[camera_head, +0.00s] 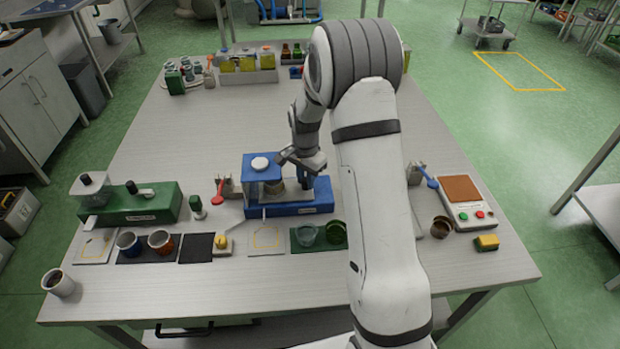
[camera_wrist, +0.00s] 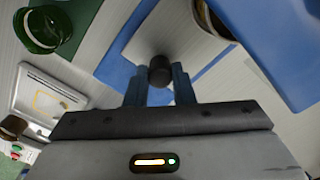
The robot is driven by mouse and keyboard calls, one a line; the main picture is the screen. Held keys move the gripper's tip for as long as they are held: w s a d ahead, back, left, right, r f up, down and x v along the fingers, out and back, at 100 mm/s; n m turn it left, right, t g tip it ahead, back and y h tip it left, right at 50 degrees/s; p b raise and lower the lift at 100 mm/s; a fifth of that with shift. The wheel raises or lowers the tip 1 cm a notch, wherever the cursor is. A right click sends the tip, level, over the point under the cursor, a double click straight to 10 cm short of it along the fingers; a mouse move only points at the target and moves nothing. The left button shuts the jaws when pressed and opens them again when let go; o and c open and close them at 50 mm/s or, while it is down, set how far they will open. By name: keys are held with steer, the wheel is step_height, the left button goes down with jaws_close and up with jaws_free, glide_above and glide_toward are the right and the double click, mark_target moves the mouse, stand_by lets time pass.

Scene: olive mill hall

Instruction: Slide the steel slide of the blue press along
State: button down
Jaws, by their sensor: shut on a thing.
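The blue press (camera_head: 290,208) stands on the grey table in the head view, with a blue block and white round cap at its left end. Its blue base (camera_wrist: 125,52) also shows in the wrist view. My gripper (camera_wrist: 160,84) has its two blue fingers on either side of a dark round knob (camera_wrist: 160,70), shut on it. The knob sits over a pale steel plate (camera_wrist: 165,28), which looks like the slide. In the head view my gripper (camera_head: 303,178) is above the right part of the press, and my arm and wrist hide the knob there.
A green machine (camera_head: 150,206) stands to the left and a scale with a brown plate (camera_head: 461,189) to the right. Bare table lies behind the press.

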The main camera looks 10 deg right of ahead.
steer(key=c, duration=1.2)
jaws_free()
steer(key=shift+d, duration=0.25)
steer(key=shift+c, duration=0.2)
steer(key=shift+r, duration=0.1)
step_height(320, 180, up, 7)
steer(key=shift+f+b, duration=0.1)
steer(key=shift+b, duration=0.3)
steer(key=shift+r, duration=0.45)
steer(key=shift+c, duration=0.4)
